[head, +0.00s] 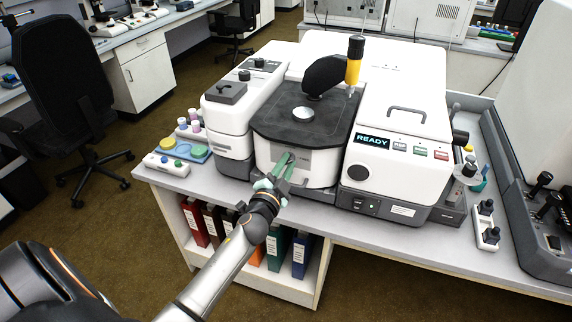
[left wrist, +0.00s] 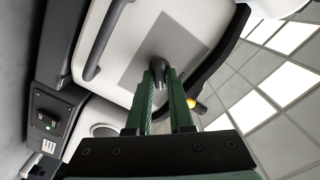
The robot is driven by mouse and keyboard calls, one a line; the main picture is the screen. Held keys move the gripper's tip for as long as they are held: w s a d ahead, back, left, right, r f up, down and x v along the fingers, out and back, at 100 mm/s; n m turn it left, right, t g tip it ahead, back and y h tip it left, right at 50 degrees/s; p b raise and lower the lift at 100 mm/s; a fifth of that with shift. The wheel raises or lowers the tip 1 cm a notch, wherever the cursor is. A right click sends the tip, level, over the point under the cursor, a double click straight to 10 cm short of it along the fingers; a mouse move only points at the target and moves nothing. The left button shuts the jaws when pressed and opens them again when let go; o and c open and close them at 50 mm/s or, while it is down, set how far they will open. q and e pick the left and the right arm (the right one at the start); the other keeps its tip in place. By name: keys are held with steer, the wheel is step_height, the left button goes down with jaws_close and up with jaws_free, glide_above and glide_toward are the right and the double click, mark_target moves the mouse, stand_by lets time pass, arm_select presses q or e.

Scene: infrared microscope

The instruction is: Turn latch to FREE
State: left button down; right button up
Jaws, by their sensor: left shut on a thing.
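The infrared microscope (head: 330,115) is a large white and grey instrument on the bench, with a dark stage on top. The latch (head: 291,157) is a small dark grey part on the front panel below the stage. In the left wrist view the latch (left wrist: 158,70) stands out from a grey plate on the white front. My left gripper (head: 286,166) has green fingers that reach up to the latch and are shut on it; the fingers also show in the left wrist view (left wrist: 160,80). The fingertips hide part of the latch and its label is too small to read. My right gripper is out of view.
A display reading READY (head: 373,140) is right of the latch, beside several small buttons. A yellow and black upright part (head: 354,62) rises above the stage. A small tray with colored pots (head: 183,150) stands at the left. Binders (head: 301,255) fill the shelf below.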

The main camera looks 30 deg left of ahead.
arm_select(q)
steer(key=m, duration=0.3)
steer(key=shift+w+r+m, duration=0.1)
steer(key=shift+r+m, duration=0.15)
steer(key=shift+m, duration=2.15)
steer(key=shift+a+m, duration=0.1)
steer(key=shift+m, duration=0.2)
steer(key=c, duration=0.8)
jaws_free()
steer(key=shift+f, duration=0.1)
steer(key=shift+f, duration=0.1)
steer(key=shift+w+f, duration=0.15)
steer(key=shift+f, duration=0.1)
steer(key=shift+r, duration=0.1)
